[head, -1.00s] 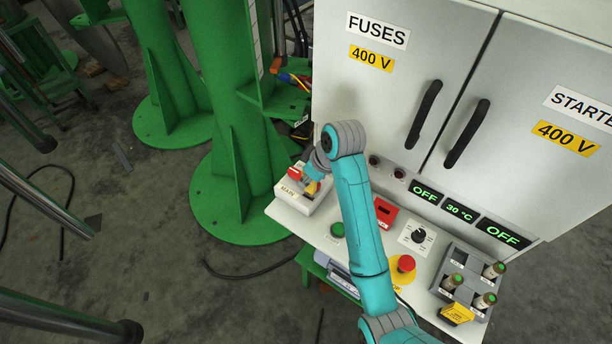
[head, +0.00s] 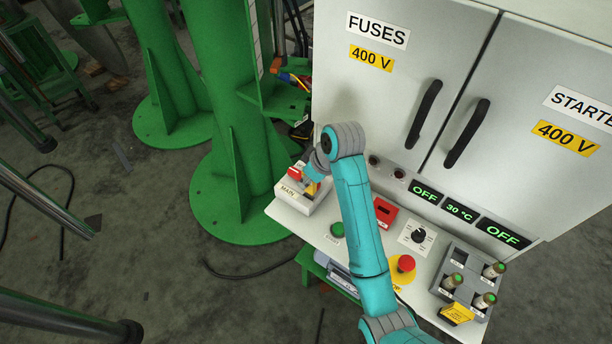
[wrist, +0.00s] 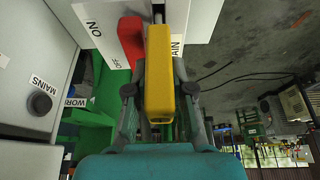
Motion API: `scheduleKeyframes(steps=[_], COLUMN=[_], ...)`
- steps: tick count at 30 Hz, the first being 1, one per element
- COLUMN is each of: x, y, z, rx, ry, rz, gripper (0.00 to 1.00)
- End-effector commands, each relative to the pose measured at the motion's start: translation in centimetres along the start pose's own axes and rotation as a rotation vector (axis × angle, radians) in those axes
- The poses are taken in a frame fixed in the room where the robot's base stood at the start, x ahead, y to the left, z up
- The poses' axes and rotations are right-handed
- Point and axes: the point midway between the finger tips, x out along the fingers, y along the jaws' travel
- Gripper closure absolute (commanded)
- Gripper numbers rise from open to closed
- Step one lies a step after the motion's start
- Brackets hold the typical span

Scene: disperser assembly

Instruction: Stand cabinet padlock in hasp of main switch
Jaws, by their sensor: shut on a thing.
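The cabinet padlock (wrist: 159,80) has a yellow body and is held between my gripper's fingers in the wrist view. My gripper (head: 314,180) is shut on it, over the main switch. The main switch (head: 290,191) is a pale box labelled MAIN with a red handle (head: 294,171), at the left end of the panel. In the wrist view the red handle (wrist: 131,38) is just left of the padlock. The padlock's far end is close to the switch box; the hasp is hidden, so I cannot tell whether the shackle is in it.
A green button (head: 337,230), a red box (head: 385,211), a rotary knob (head: 418,235) and an emergency stop (head: 405,264) stand on the panel. A grey holder (head: 466,284) is at the right. Cabinet doors (head: 400,80) rise behind; a green column (head: 225,120) stands left.

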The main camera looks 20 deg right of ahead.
Motion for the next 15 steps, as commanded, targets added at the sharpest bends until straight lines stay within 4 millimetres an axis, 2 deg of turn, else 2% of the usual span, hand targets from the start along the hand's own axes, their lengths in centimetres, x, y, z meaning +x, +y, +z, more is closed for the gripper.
scheduleKeyframes(steps=[15], x=[1.06], y=[0.00], z=[0.44], rx=[0.000], ry=[0.000], rz=[0.000], gripper=[1.00])
